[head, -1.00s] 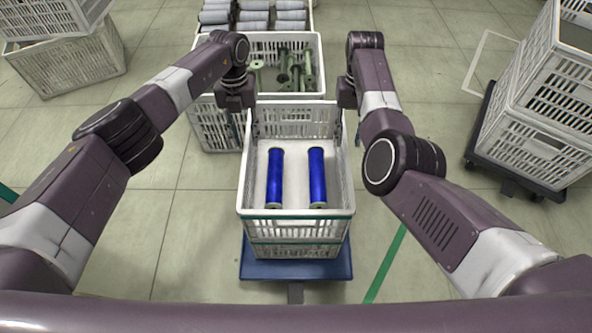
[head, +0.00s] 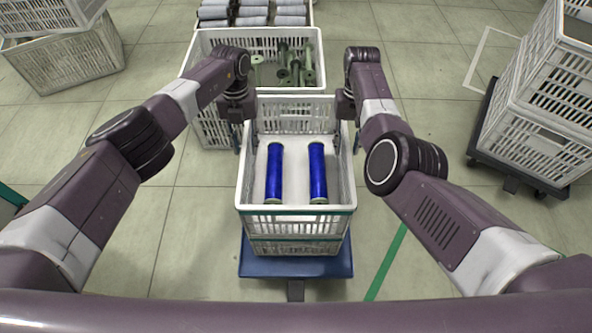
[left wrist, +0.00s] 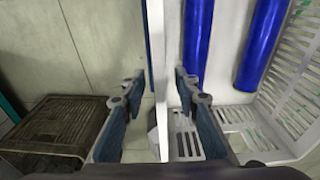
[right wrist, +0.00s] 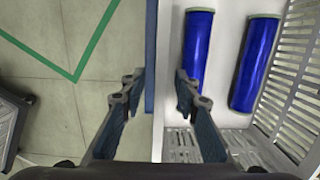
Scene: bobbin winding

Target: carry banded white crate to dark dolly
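The white crate (head: 297,226) has a teal band round its front and holds two blue bobbins (head: 274,174), (head: 318,172). It stands over a blue dolly (head: 262,268) in the middle. My left gripper (head: 241,130) is at its left wall and my right gripper (head: 353,130) at its right wall. In the left wrist view the fingers (left wrist: 157,92) stand apart on either side of the wall. In the right wrist view the fingers (right wrist: 158,90) also straddle the wall, with gaps. A dark dolly (head: 488,163) at the right bears stacked white crates (head: 540,120).
A white bin (head: 215,125) with green spools (head: 290,65) stands just behind the crate. Grey rolls (head: 250,12) lie farther back. More crates (head: 70,65) stand at the far left. A slatted crate (left wrist: 50,125) shows in the left wrist view. Floor between the blue and dark dollies is clear.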

